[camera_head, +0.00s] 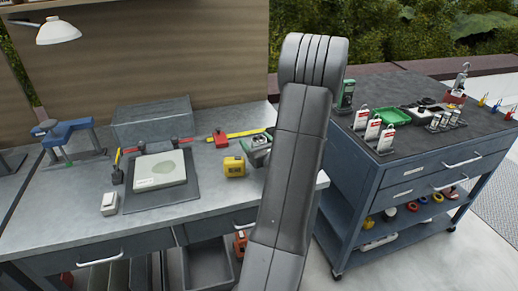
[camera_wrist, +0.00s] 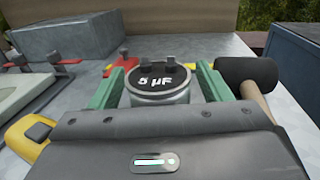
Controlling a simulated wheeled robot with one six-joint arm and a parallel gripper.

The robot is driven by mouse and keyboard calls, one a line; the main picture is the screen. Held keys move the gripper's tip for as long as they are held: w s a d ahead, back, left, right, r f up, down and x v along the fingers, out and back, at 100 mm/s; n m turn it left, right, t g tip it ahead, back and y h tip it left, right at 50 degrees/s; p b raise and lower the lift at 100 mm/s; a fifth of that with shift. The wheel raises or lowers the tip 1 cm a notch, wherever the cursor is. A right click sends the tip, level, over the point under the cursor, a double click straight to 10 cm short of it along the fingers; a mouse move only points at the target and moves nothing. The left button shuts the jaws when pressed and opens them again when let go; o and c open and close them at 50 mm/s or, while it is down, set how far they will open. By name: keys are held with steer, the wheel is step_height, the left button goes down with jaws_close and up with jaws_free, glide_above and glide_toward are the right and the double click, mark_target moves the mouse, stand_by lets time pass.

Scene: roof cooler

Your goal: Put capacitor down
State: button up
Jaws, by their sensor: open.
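The capacitor (camera_wrist: 160,98) is a silver can with a black top marked "5 µF" and two terminals. In the wrist view it stands upright between the green fingers of my gripper (camera_wrist: 160,74). The fingers are open, one on each side of the can, with a visible gap at both sides. The can's lower part is hidden by the gripper body, so its contact with the bench (camera_head: 75,222) cannot be seen. In the head view my arm hides most of the gripper, and only a small part (camera_head: 259,148) shows over the bench's right side.
A black-headed mallet (camera_wrist: 246,76) lies close to the right finger. A yellow tape measure (camera_head: 234,167) is at the left. A grey box (camera_head: 152,121) and a pale device (camera_head: 160,170) on a dark mat are farther left. A tool cart (camera_head: 410,170) stands right.

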steer(key=c, duration=1.3)
steer(key=shift+r, duration=0.1)
